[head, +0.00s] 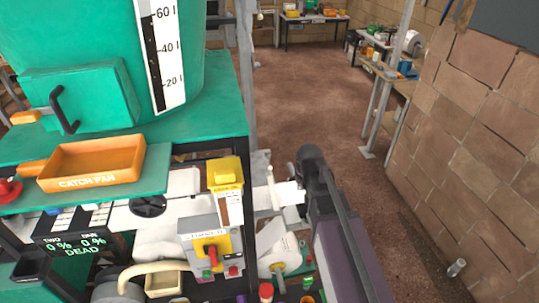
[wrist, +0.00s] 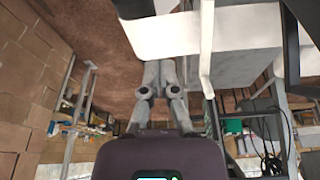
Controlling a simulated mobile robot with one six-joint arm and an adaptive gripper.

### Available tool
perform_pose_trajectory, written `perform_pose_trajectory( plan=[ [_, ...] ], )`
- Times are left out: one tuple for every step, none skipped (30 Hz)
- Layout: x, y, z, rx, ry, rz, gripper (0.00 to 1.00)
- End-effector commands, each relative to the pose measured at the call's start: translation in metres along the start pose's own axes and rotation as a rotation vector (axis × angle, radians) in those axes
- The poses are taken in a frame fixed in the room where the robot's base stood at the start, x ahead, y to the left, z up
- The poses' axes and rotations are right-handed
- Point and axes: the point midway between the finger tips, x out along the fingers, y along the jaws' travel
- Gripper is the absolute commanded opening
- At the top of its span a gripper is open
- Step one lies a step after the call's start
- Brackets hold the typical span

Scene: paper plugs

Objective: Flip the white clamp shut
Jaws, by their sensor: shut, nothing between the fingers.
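The white clamp (head: 287,193) shows in the head view just left of my dark wrist, with a thin upright white lever (head: 270,187) at its left. In the wrist view a broad white band (wrist: 170,36) crosses the top, and a thin white bar (wrist: 206,50) runs down beside it. My gripper (wrist: 158,68) has its grey fingers together, empty, with the tips at or just under the lower edge of the white band. I cannot tell whether they touch it. In the head view my wrist hides most of the fingers.
A grey box with a red and yellow switch (head: 211,250) and a yellow-topped holder (head: 225,175) stand left of the clamp. A white paper roll (head: 278,245) lies just below it. An orange catch pan (head: 92,163) is farther left. Open floor (head: 320,100) and a brick wall (head: 480,130) lie right.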

Motion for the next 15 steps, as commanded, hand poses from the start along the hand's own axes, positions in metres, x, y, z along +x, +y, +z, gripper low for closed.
perform_pose_trajectory(
  plan=[
    [-0.018, -0.010, -0.019, -0.014, 0.020, -0.004, 0.00],
    [-0.023, -0.016, -0.027, -0.021, 0.032, -0.007, 0.00],
    [-0.029, -0.023, -0.037, -0.030, 0.048, -0.010, 0.00],
    [-0.034, -0.028, -0.044, -0.037, 0.060, -0.013, 0.00],
    [-0.038, -0.034, -0.050, -0.044, 0.071, -0.015, 0.00],
    [-0.044, -0.041, -0.059, -0.053, 0.087, -0.019, 0.00],
    [-0.048, -0.046, -0.065, -0.058, 0.097, -0.021, 0.00],
    [-0.052, -0.051, -0.071, -0.064, 0.108, -0.024, 0.00],
    [-0.057, -0.058, -0.078, -0.071, 0.120, -0.028, 0.00],
    [-0.060, -0.062, -0.083, -0.076, 0.129, -0.030, 0.00],
    [-0.063, -0.066, -0.087, -0.080, 0.137, -0.032, 0.00],
    [-0.066, -0.071, -0.092, -0.085, 0.147, -0.034, 0.00],
    [-0.068, -0.074, -0.095, -0.089, 0.153, -0.036, 0.00],
    [-0.070, -0.077, -0.098, -0.092, 0.158, -0.038, 0.00],
    [-0.072, -0.080, -0.101, -0.095, 0.165, -0.040, 0.00]
  ],
)
